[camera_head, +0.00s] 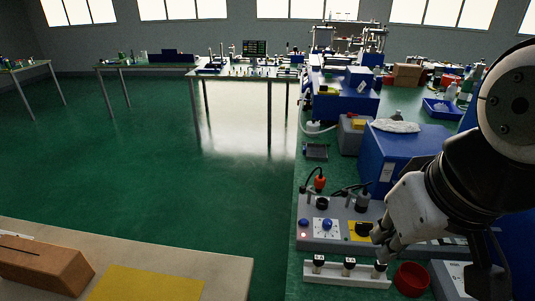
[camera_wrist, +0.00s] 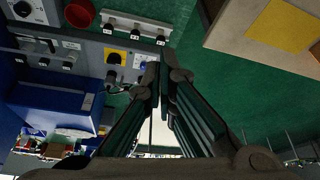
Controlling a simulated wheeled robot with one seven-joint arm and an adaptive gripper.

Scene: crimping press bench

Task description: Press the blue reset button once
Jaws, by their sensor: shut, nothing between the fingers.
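A grey control panel (camera_head: 340,243) stands on the green bench in the head view. At its left end is a small round blue button (camera_head: 304,223). Beside it is a white plate with a blue round part (camera_head: 326,228), then a yellow plate with a dark knob (camera_head: 360,230). Labels are too small to read. My gripper (camera_head: 382,247) is shut and empty, over the right part of the panel, right of the blue button. In the wrist view, my gripper (camera_wrist: 163,74) partly covers the panel's end near the white plate (camera_wrist: 146,58); I cannot make out the button there.
A white strip with several black-topped parts (camera_head: 347,270) lies in front of the panel. A red bowl (camera_head: 411,279) is at its right. Open floor lies left.

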